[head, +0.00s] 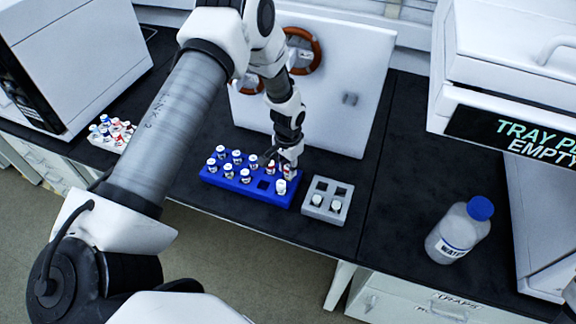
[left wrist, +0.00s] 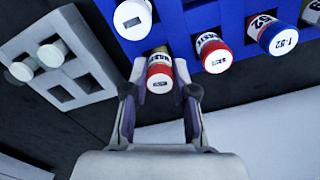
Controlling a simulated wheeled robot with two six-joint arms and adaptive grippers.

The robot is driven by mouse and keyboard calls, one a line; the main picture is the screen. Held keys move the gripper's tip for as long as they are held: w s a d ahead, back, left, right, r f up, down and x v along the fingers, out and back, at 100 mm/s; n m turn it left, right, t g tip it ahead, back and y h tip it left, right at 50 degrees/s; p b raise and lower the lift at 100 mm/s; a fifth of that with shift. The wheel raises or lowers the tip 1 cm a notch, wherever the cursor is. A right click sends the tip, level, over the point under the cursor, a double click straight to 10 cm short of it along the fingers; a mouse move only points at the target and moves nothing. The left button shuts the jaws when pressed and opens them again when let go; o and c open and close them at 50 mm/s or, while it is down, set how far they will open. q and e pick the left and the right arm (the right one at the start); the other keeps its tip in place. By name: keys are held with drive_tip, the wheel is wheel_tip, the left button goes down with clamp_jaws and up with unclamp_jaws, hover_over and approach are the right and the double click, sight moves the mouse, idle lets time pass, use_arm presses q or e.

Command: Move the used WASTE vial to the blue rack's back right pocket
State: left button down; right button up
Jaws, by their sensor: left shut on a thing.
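My left gripper (left wrist: 160,100) is shut on a red-capped vial (left wrist: 160,78) with a white label whose wording is hard to read from here. The vial is at the back right corner of the blue rack (head: 225,181). It looks roughly upright at that pocket, but I cannot tell how deep it sits. In the head view the gripper (head: 288,157) partly hides it. Another red-capped WASTE vial (left wrist: 212,52) stands in the neighbouring back-row pocket. A white-capped vial (left wrist: 133,18) stands in front of the held one. My right gripper is not in view.
A grey rack (head: 322,211) stands just right of the blue rack, with two white-capped vials in its front pockets. An upright white panel (head: 345,90) is close behind. A water bottle (head: 460,232) stands farther right. The blue rack's front row has an empty pocket.

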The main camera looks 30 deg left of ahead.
use_arm(q)
drive_tip(key=shift+f, duration=0.15)
drive_tip(key=c, duration=0.8)
unclamp_jaws()
drive_tip(key=shift+c, duration=0.2)
drive_tip(key=o, duration=0.4)
wheel_tip(320, 180, up, 7)
drive_tip(key=p, duration=0.5)
drive_tip(key=shift+p, duration=0.4)
